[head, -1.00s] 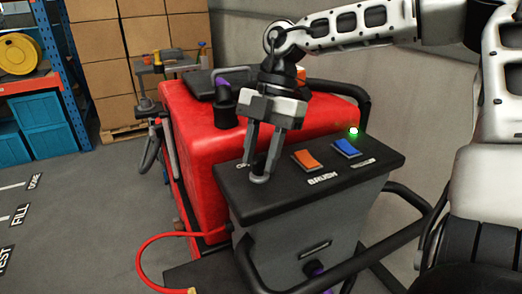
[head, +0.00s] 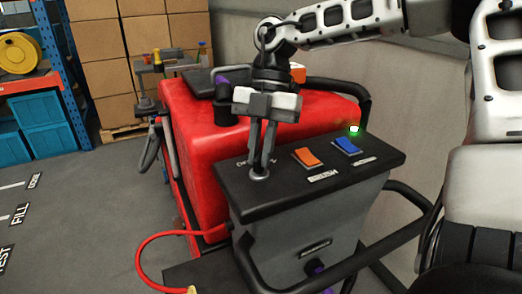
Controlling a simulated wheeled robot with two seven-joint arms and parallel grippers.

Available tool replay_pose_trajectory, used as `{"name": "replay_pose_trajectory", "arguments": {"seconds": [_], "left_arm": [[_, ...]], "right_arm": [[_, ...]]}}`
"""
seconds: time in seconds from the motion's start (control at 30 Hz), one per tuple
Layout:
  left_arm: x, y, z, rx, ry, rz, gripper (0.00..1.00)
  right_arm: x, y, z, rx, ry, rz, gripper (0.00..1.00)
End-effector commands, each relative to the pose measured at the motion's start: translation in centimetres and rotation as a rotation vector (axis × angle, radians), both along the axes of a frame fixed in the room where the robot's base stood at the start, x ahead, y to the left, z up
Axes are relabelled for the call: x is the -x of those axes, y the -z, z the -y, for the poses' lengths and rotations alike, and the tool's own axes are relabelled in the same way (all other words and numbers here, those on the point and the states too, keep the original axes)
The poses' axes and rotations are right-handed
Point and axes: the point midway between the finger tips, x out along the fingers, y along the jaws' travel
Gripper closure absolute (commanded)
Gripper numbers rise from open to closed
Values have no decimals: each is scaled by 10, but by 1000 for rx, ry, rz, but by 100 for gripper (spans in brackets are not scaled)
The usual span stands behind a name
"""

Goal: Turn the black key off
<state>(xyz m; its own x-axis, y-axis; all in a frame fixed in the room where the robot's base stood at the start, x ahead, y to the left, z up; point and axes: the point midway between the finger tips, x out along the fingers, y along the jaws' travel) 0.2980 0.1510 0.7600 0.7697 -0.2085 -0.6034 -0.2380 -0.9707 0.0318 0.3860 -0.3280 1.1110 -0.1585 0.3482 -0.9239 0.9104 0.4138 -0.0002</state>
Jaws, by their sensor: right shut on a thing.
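The black key is on the left part of the dark control panel (head: 325,178) of the red scrubber (head: 205,120). My right gripper (head: 261,170) reaches down over that spot, its fingers close together and shut on the key. The fingers hide the key, so its angle cannot be told. A round base shows under the fingertips. A green lamp (head: 354,129) glows at the panel's back edge. My left gripper is not in view.
An orange rocker switch (head: 307,157) and a blue rocker switch (head: 347,147) sit right of my gripper. Black tube rails (head: 405,195) flank the panel, and a red hose (head: 150,240) loops at the left. A wall stands behind; grey floor is clear at left.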

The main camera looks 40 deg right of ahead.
Motion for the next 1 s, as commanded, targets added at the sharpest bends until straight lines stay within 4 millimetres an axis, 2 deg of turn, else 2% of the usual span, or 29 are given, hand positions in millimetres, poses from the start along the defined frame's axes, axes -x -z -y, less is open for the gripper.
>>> {"name": "replay_pose_trajectory", "arguments": {"seconds": [0.6, 1.0], "left_arm": [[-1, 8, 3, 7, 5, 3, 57], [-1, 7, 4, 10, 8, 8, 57]], "right_arm": [[-3, 1, -3, 1, -568, 0, 100], [-4, 0, -4, 1, -798, 0, 100]]}}
